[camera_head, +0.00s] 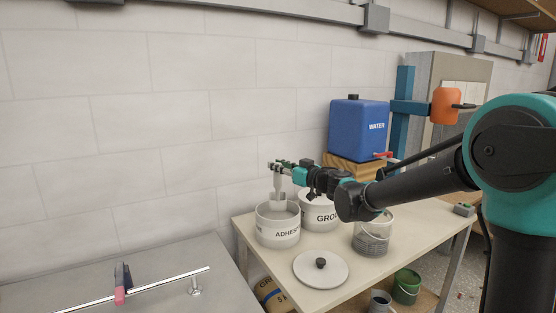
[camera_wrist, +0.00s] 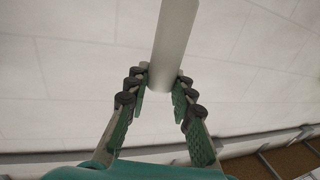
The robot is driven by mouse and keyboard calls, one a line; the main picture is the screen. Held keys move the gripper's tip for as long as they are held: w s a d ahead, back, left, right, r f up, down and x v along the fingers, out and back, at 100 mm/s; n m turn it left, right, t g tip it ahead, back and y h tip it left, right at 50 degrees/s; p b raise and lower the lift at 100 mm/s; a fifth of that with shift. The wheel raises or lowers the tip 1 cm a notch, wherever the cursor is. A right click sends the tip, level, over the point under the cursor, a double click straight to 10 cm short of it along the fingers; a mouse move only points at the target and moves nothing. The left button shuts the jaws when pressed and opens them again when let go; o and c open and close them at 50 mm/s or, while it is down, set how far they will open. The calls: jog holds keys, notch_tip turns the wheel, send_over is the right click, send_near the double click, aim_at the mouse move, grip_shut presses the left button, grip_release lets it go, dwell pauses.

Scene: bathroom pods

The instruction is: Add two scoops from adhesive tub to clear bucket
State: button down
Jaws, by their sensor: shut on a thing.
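The white adhesive tub (camera_head: 278,231) stands open on the table's left part, its label partly readable. My gripper (camera_head: 279,166) is above it, shut on a pale grey scoop (camera_head: 279,187). The scoop hangs down with its lower end at the tub's mouth; I cannot tell whether it touches the contents. In the wrist view my fingertips (camera_wrist: 160,80) close on the scoop's smooth handle (camera_wrist: 174,35). The clear bucket (camera_head: 371,243) stands to the right, partly behind my arm, with grey ridged lower sides; its contents are unclear.
A white tub marked GRO (camera_head: 318,216) stands between them, against the wall side. A round lid with a black knob (camera_head: 321,281) lies in front on the table (camera_head: 408,242). A blue water container (camera_head: 356,130) stands behind. A grey counter (camera_head: 130,277) with a rail is at left.

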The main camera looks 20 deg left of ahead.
aim_at(278, 189)
jog(key=shift+f, duration=3.9)
jog(key=shift+r, duration=0.1)
jog(key=shift+r, duration=5.6)
